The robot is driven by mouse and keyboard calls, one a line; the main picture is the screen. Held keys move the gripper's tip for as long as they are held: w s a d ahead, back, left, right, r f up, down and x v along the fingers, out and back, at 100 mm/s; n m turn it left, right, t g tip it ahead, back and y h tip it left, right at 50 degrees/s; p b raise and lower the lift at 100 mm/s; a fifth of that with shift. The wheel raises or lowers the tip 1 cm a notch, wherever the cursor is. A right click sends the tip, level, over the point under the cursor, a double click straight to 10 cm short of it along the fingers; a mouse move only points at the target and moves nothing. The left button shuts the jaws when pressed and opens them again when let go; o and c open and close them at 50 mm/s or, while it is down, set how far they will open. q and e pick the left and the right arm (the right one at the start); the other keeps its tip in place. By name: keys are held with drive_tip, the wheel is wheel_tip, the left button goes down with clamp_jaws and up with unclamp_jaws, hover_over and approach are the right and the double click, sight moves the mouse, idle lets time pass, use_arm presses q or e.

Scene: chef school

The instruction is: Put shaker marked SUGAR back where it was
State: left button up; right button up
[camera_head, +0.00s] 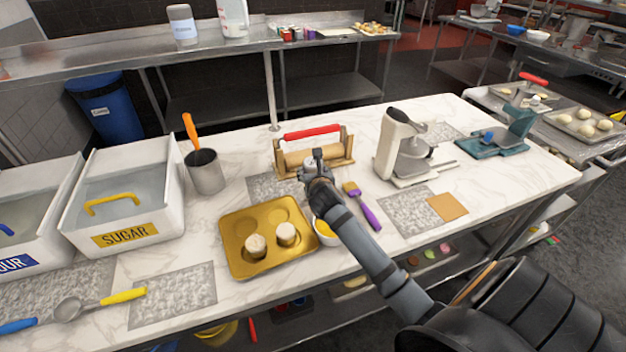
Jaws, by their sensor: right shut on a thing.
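My right gripper (318,166) reaches over the counter from the lower right, in front of the wooden rack with the red-handled rolling pin (312,132). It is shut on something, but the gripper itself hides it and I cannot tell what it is. I make out no shaker marked SUGAR. The only SUGAR label in view is on a white bin (120,198) with a yellow scoop handle, at the left. My left gripper is not in view.
A gold tray (232,262) with two pale-topped items stands left of my forearm. A bowl of yellow stuff (327,231), a purple-handled brush (364,208) and a white mixer (393,150) are close by. A grey mat (262,186) lies behind the tray.

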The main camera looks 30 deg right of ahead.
drive_tip(key=shift+w+f, duration=0.15)
drive_tip(key=shift+f, duration=1.6)
drive_tip(key=shift+f, duration=0.1)
drive_tip(key=o, duration=1.3)
drive_tip(key=v, duration=1.2)
